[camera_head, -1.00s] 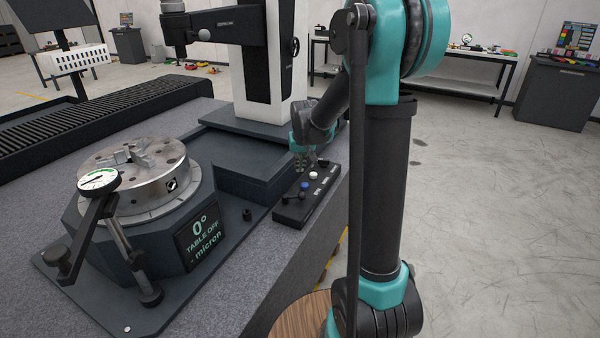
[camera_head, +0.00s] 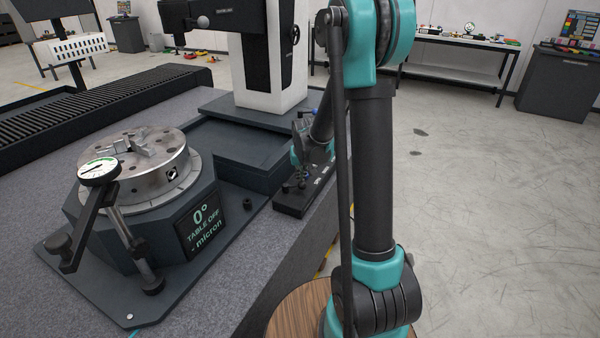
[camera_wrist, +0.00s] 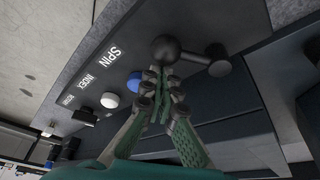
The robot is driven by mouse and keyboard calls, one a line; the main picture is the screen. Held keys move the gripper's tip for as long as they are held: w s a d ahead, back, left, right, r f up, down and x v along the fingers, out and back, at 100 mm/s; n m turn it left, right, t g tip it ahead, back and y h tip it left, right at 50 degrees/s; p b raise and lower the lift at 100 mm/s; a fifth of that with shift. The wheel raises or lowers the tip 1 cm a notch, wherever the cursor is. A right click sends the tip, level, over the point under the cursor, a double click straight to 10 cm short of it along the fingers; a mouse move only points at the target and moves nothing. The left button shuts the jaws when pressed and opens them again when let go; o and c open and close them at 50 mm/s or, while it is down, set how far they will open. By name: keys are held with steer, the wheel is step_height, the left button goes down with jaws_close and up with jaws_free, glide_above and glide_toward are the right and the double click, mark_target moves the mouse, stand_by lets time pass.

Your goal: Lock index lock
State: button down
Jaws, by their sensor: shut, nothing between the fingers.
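The black control box (camera_head: 291,205) lies along the bench edge, to the right of the rotary table (camera_head: 150,185). No label reading "index lock" is legible. My gripper (camera_wrist: 166,76) is shut and empty; its tips are beside the lever's ball and the blue button, and contact cannot be told. In the head view my gripper (camera_head: 301,178) hides most controls.
The display (camera_head: 201,224) reads 0°, TABLE OFF, micron. A dial gauge (camera_head: 98,171) on a stand is at the left of the rotary table. A white machine column (camera_head: 270,70) rises behind. The floor at the right is clear.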

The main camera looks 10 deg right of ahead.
mark_target(303, 185)
steer(key=shift+s+d+m, duration=0.1)
steer(key=shift+s+m, duration=0.3)
steer(key=shift+m, duration=0.2)
stand_by(0.4)
steer(key=shift+s+m+h, duration=0.45)
steer(key=shift+m+h, duration=0.05)
steer(key=shift+m, duration=0.3)
steer(key=s+m, duration=0.1)
steer(key=m, duration=0.1)
steer(key=s+m+h, duration=0.1)
steer(key=m, duration=0.1)
steer(key=shift+s+g, duration=0.2)
steer(key=shift+g, duration=0.2)
steer(key=s+m, duration=0.1)
steer(key=m, duration=0.1)
steer(key=a+m+g+h, duration=0.1)
steer(key=m, duration=0.1)
steer(key=s+m, duration=0.1)
steer(key=m, duration=0.1)
steer(key=shift+s+a+h, duration=0.3)
steer(key=shift+s+a, duration=0.05)
steer(key=shift+a, duration=0.05)
steer(key=shift+s+a+g, duration=0.25)
steer(key=shift+g, duration=0.05)
steer(key=shift+a, duration=0.1)
